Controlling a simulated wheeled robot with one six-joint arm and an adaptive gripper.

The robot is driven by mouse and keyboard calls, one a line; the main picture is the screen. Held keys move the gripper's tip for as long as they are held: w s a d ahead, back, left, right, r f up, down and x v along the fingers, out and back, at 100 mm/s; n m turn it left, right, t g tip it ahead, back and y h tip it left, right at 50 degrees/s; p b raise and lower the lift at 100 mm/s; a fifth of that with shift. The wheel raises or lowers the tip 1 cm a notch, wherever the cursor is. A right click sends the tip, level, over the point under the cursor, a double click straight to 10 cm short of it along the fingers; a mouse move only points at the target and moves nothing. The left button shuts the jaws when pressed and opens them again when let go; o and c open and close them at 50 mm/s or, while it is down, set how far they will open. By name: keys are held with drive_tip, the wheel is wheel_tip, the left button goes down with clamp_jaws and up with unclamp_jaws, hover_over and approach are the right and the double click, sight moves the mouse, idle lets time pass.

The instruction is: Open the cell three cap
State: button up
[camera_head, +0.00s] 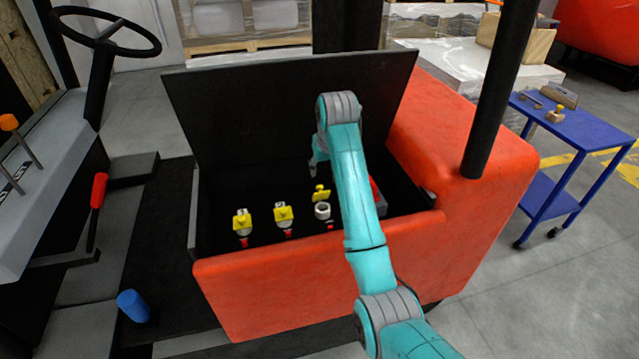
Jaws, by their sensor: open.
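Three battery cells with yellow caps stand in a row in the open dark compartment. The left yellow cap (242,222) and the middle yellow cap (284,213) sit down on their cells. On the right cell, the yellow cap (321,192) is raised behind a pale round neck (322,211), which shows open. No numbers can be read on the cells. My gripper (315,162) shows only in small part, left of my teal arm link, above and behind the right cap. It looks empty and apart from the caps. Most of it is hidden by my arm.
The raised black lid (280,115) stands behind the compartment. The orange body wall (300,285) borders its front, and a black post (495,95) rises at the right. A steering wheel (105,30) is at the left. A blue cart (575,130) stands off to the right.

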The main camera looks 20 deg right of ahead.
sight(320, 186)
drive_tip(key=x, duration=1)
drive_tip(key=shift+f, duration=0.1)
clamp_jaws()
